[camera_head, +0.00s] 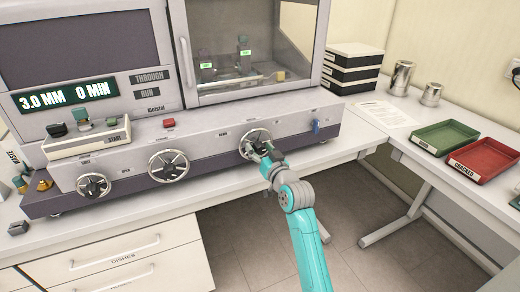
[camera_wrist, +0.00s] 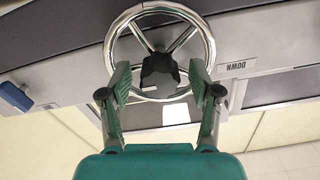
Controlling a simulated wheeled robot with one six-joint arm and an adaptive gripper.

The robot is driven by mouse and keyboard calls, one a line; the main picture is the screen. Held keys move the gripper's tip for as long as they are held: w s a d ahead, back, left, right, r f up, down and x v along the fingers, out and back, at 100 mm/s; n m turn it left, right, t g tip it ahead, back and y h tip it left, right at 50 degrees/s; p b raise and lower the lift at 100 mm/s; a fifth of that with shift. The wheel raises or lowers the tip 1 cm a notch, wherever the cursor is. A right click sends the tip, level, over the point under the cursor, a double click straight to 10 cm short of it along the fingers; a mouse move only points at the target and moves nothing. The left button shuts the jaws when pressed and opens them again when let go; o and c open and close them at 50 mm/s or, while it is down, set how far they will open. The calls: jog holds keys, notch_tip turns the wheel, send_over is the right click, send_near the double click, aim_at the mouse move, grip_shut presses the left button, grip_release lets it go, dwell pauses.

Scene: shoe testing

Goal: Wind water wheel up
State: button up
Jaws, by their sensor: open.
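A chrome handwheel (camera_head: 243,143) with spokes is mounted on the front of the grey machine, the rightmost of three wheels. In the wrist view the wheel (camera_wrist: 113,48) shows a bright rim around a dark hub (camera_wrist: 158,66). My gripper (camera_head: 268,158) is at this wheel. In the wrist view my gripper (camera_wrist: 160,80) is open, with its fingers apart on either side of the hub and overlapping the lower rim in the picture. I cannot tell whether they touch the rim. A label reading DOWN (camera_wrist: 236,66) appears upside down beside the wheel.
Two more handwheels (camera_head: 168,165) (camera_head: 93,186) sit to the left. A blue knob (camera_head: 316,126) is right of my gripper and shows in the wrist view (camera_wrist: 14,97). A green tray (camera_head: 443,137) and red tray (camera_head: 484,160) lie on the right bench. Open floor lies below.

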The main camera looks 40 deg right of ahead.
jog(key=shift+w, duration=0.1)
jog(key=c, duration=1.1)
jog(key=shift+c, duration=0.2)
jog(key=m, duration=0.4)
jog(key=shift+d+m, duration=0.1)
jog(key=shift+m, duration=0.3)
jog(key=m, duration=0.4)
jog(key=shift+m, duration=0.3)
jog(key=m, duration=0.4)
jog(key=shift+m, duration=2.1)
